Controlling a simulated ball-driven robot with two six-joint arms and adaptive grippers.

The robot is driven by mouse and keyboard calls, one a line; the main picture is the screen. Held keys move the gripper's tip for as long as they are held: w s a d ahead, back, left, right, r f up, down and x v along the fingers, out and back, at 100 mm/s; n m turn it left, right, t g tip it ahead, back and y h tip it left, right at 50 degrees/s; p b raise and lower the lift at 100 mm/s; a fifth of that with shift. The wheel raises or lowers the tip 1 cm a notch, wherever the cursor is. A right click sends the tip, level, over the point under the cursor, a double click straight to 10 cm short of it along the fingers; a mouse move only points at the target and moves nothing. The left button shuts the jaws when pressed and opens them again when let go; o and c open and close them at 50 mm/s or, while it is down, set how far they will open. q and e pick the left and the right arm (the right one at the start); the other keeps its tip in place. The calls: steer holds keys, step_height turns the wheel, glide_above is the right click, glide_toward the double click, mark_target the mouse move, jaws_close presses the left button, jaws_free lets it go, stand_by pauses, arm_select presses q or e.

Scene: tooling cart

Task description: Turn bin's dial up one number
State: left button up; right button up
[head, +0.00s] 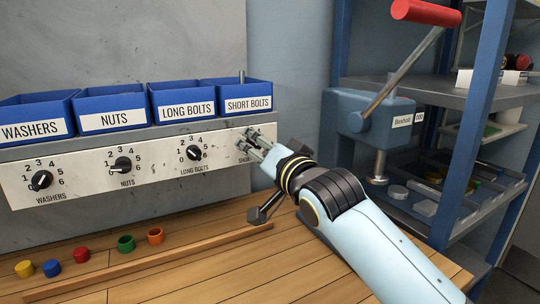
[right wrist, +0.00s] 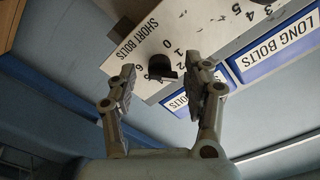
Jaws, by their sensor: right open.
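A white dial panel (head: 80,180) runs below the bins, with black knobs for washers (head: 41,180), nuts (head: 122,164) and long bolts (head: 193,153). The short bolts dial is hidden behind my right gripper (head: 252,144) in the head view. In the right wrist view, the black short bolts knob (right wrist: 160,68) shows between the two open fingers of my right gripper. Whether the fingers touch it I cannot tell. Its pointer setting is unclear. The blue short bolts bin (head: 235,92) stands above that dial. My left gripper is out of view.
Blue bins for washers (head: 38,112), nuts (head: 115,102) and long bolts (head: 182,97) stand in a row. Several coloured caps lie on the wooden bench (head: 210,260) by a wooden strip (head: 160,262). A press with a red handle (head: 426,12) and blue shelving stand at right.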

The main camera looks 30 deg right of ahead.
steer(key=s, duration=1.1)
steer(key=shift+s+a, duration=0.15)
steer(key=shift+a, duration=0.15)
